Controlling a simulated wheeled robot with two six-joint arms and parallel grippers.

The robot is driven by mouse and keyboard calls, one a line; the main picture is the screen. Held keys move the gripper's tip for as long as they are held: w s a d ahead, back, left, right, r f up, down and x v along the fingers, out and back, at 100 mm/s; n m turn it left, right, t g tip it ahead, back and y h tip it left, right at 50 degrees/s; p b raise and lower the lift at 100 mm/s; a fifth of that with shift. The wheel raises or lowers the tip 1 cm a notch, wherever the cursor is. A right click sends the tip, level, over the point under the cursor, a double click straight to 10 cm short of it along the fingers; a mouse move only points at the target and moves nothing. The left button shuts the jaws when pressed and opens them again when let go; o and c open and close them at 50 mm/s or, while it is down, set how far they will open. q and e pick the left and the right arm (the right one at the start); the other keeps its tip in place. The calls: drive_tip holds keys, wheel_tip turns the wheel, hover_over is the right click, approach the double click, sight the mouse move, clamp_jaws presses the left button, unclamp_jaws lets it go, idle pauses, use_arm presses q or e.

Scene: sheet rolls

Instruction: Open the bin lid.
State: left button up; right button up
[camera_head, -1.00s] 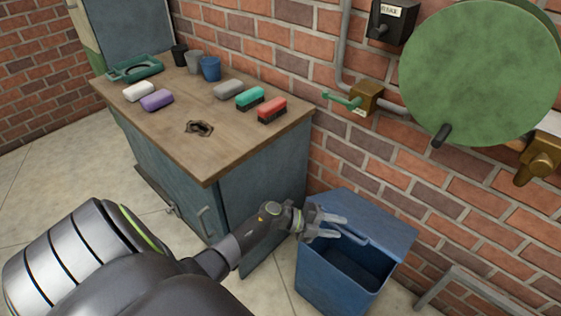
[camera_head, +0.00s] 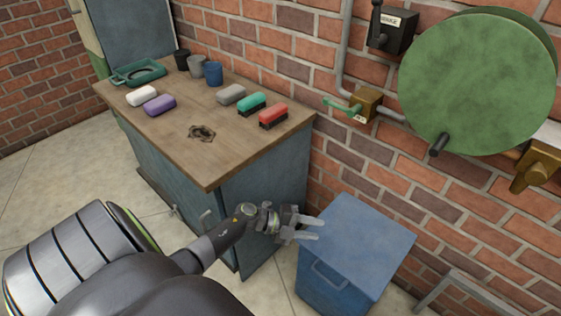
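The blue bin (camera_head: 335,290) stands on the floor against the brick wall, right of the workbench. Its flat blue lid (camera_head: 362,235) covers the top and looks shut; no dark inside shows. A bar handle (camera_head: 328,275) is at the front, just below the lid's front edge. My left gripper (camera_head: 314,229) is open and empty, its two fingers spread and pointing right. In the picture it is at the lid's left edge, above and left of the handle; I cannot tell whether it touches the lid. My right gripper is not in view.
The wooden-topped workbench (camera_head: 150,125) is left of the bin, with brushes, cups and a green tray (camera_head: 138,73) on it. A green disc (camera_head: 478,85) and a valve (camera_head: 362,105) are on the wall. A grey metal rail (camera_head: 455,280) is right of the bin.

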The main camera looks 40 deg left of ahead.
use_arm(q)
drive_tip(key=p+v, duration=0.1)
drive_tip(key=v, duration=0.8)
idle(0.6)
drive_tip(key=shift+a+p, duration=0.1)
drive_tip(key=shift+p, duration=0.2)
